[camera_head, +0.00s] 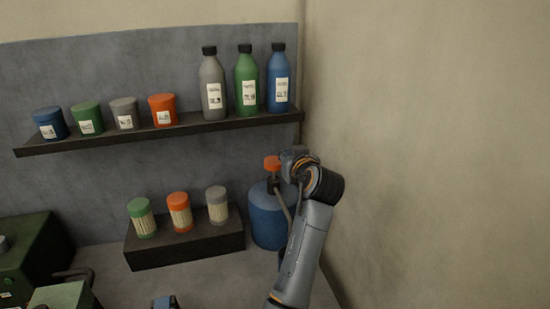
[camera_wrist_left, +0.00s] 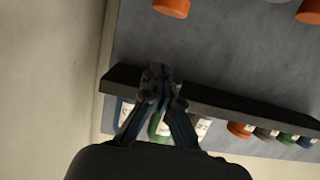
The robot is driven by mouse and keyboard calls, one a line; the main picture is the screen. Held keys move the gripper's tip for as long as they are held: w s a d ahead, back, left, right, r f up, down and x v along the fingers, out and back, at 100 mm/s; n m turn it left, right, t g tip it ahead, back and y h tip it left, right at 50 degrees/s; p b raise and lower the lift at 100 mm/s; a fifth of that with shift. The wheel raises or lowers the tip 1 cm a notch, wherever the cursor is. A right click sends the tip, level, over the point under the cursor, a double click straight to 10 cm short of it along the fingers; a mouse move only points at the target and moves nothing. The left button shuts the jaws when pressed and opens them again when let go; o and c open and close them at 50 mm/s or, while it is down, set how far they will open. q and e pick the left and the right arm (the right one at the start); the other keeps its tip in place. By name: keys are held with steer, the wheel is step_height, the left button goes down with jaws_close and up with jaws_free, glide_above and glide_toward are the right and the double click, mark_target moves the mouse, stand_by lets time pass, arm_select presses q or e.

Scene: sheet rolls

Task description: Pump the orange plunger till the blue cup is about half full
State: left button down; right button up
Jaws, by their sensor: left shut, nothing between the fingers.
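The orange plunger (camera_head: 272,163) tops a big blue drum (camera_head: 267,218) in the corner, right of the low ledge. A thin spout runs down from the pump top. My left gripper (camera_head: 289,164) is shut and empty, right beside the plunger; I cannot tell whether they touch. In the left wrist view its shut fingertips (camera_wrist_left: 160,85) show, with an orange cap (camera_wrist_left: 172,8), likely the plunger, at the top edge. My left forearm covers the drum's right side. I cannot make out a blue cup by the drum. My right gripper does not show.
A dark shelf (camera_head: 160,134) above carries several tubs and three bottles. A low ledge (camera_head: 186,243) holds three lidded jars. A green machine (camera_head: 27,258) stands at left. A wall (camera_head: 430,150) closes the right side. A small blue object (camera_head: 165,302) is cut off below.

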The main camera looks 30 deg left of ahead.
arm_select(q)
steer(key=p, duration=0.4)
glide_above(275, 170)
steer(key=shift+w+a+f, duration=0.1)
steer(key=shift+w+f, duration=0.05)
steer(key=shift+f, duration=0.35)
steer(key=shift+w+a+f, duration=0.1)
steer(key=shift+f, duration=0.35)
step_height(275, 170, down, 4)
steer(key=shift+w+r+p, duration=0.1)
steer(key=shift+r+p, duration=0.15)
steer(key=shift+p, duration=0.3)
steer(key=shift+f, duration=0.5)
step_height(275, 170, down, 5)
steer(key=b, duration=0.5)
